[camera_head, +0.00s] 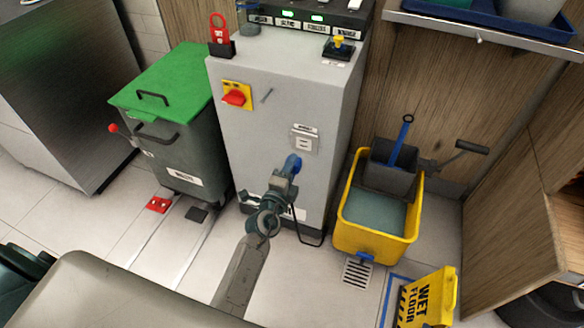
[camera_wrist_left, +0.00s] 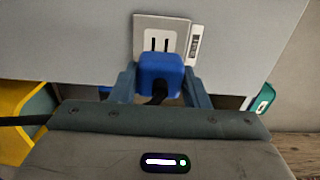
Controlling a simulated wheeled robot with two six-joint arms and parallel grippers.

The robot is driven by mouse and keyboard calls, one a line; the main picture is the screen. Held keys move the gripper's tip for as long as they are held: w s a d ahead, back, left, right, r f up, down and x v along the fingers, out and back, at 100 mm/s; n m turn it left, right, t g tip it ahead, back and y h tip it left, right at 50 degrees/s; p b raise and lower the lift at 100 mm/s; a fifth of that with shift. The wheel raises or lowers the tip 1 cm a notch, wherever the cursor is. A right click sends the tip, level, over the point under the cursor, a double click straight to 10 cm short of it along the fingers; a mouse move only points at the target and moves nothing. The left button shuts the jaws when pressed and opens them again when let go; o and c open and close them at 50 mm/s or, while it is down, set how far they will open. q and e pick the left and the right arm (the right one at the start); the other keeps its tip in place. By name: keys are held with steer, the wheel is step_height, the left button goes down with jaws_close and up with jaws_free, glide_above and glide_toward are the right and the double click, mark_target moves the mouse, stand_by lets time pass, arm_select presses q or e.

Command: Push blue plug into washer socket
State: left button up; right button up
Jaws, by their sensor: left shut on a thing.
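The blue plug (camera_head: 293,163) is held at the tip of my left gripper (camera_head: 287,172), in front of the grey washer cabinet (camera_head: 258,110). The washer socket (camera_head: 304,140) is a pale square plate on that cabinet's front, just above and right of the plug. In the left wrist view, the plug (camera_wrist_left: 160,72) sits between the two fingers of my left gripper (camera_wrist_left: 160,88). The socket (camera_wrist_left: 162,34) shows two dark slots just above the plug in that picture. The slots are uncovered. I cannot tell the exact gap between plug and plate. My right gripper is not in view.
A yellow mop bucket (camera_head: 372,247) stands right of the cabinet, with a wet-floor sign (camera_head: 428,300) in front. A grey bin with a green lid (camera_head: 175,82) stands left. A red switch (camera_head: 235,97) is on the cabinet. A black cable (camera_head: 322,236) hangs below the plug.

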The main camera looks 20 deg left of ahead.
mark_target(304, 144)
arm_select(q)
steer(key=shift+w+f, duration=0.1)
steer(key=shift+w, duration=0.1)
stand_by(0.4)
steer(key=shift+w, duration=2.85)
steer(key=shift+d, duration=0.1)
steer(key=shift+w, duration=0.55)
stand_by(0.3)
steer(key=o, duration=1)
